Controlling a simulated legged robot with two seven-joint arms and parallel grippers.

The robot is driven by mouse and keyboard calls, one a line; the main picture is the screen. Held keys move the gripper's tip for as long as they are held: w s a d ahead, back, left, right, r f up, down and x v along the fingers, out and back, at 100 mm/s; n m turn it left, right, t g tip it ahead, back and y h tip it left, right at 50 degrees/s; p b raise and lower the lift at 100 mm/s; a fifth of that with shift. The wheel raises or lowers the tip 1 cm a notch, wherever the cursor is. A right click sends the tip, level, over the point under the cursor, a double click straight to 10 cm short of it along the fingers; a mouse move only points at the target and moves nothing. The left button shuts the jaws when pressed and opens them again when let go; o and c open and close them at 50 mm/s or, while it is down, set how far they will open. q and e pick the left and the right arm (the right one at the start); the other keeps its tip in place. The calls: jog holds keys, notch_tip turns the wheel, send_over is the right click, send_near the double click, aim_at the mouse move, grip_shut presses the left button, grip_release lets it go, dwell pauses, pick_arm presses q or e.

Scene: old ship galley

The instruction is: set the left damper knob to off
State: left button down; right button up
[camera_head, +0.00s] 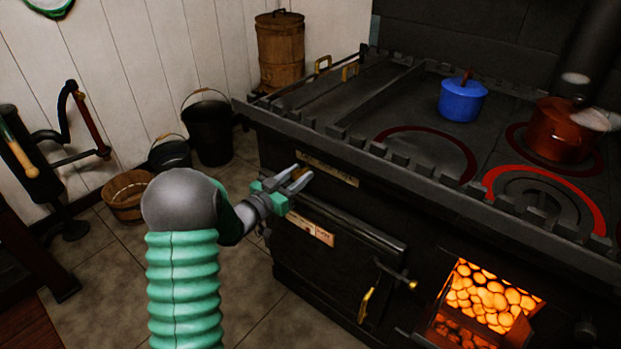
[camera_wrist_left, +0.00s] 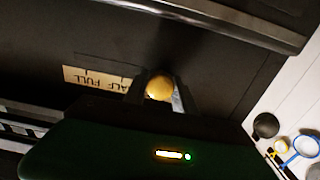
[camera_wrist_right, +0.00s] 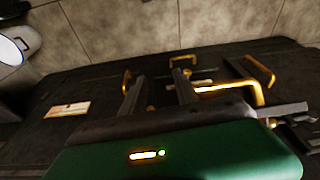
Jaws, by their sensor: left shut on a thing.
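My left gripper (camera_head: 296,180) is at the front panel of the black stove, below the top rail. It is shut on a round brass knob (camera_wrist_left: 158,88), which sits between its fingers in the left wrist view. A tan label plate (camera_wrist_left: 95,80) beside the knob reads HALF and FULL, upside down there. The rest of it is hidden by the gripper. The same plate shows in the head view (camera_head: 328,168). I cannot tell the knob's setting. My right gripper (camera_wrist_right: 160,92) is open, with its fingers apart, in front of a dark surface with brass handles.
The stove's oven door (camera_head: 340,255) has a second label (camera_head: 310,228) and a brass handle (camera_head: 367,305). The firebox (camera_head: 485,300) glows at the right. A blue pot (camera_head: 461,100) and a copper pot (camera_head: 560,130) stand on top. Buckets stand on the floor to the left.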

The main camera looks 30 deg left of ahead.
pick_arm(q)
jog(key=shift+a, duration=0.35)
jog(key=shift+r, duration=0.1)
jog(key=c, duration=1.4)
grip_release()
jog(key=shift+o, duration=1.7)
jog(key=shift+a, duration=0.1)
jog(key=shift+s, duration=0.3)
jog(key=s+a+p, duration=0.1)
jog(key=s+p, duration=0.2)
jog(key=s, duration=1.3)
jog(key=shift+a+f+p, duration=0.15)
jog(key=shift+f+p, duration=0.1)
jog(key=shift+p, duration=0.05)
jog(key=shift+s, duration=0.1)
